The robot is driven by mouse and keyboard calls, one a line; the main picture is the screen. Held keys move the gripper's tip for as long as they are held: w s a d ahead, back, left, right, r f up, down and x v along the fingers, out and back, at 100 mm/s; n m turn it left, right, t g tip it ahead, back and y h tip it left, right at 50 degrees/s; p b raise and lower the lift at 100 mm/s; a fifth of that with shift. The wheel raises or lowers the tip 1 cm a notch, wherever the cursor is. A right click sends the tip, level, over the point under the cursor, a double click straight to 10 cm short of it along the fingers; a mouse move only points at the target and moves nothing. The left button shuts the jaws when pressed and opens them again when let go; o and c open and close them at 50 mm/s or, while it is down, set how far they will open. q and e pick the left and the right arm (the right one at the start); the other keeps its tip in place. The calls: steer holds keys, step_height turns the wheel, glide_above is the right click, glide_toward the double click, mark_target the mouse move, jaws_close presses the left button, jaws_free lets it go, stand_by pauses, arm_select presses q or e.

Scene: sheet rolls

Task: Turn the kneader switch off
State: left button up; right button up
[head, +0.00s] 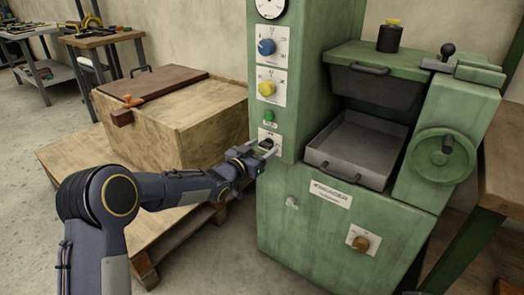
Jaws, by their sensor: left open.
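The kneader is a tall green machine (320,215) in the middle of the head view. Its left front column carries a blue knob (266,47), a yellow knob (267,88), a small green button (269,116) and, lowest, a white switch plate (275,134). My left gripper (268,149) is open, with its fingers at this lowest plate, around or just in front of a small dark switch. The fingers partly hide the switch, so I cannot tell its position or whether they touch it. My right gripper is not in view.
A wooden crate (185,135) with a brown lid stands on a pallet left of the machine, close to my left arm. A grey tray (355,147) and a green handwheel (440,157) are on the machine's right. A wooden table (503,150) stands at the right edge.

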arm_select(q)
steer(key=shift+w+d, duration=0.25)
steer(key=shift+w, duration=0.05)
steer(key=c, duration=1)
